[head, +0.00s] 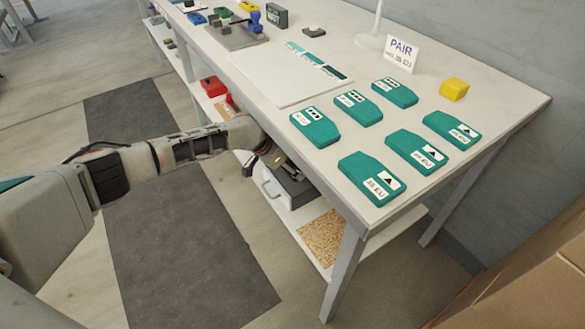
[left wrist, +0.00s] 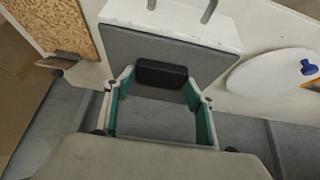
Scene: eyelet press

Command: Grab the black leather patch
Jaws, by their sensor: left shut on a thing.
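The black leather patch (left wrist: 161,74) is a small dark rounded piece in the left wrist view. It sits between the fingertips of my left gripper (left wrist: 160,84), whose green-lined fingers are shut on it. Behind it is a grey panel with a pale edge (left wrist: 190,28). In the head view my left gripper (head: 272,160) reaches under the front edge of the table, just above a dark grey box (head: 292,188) on the lower shelf. The patch cannot be made out there. My right gripper is not in view.
Several green packets (head: 371,179) lie on the white tabletop (head: 330,190) near a PAIR sign (head: 401,53) and a yellow block (head: 454,89). A table leg (head: 343,275) stands at the near corner.

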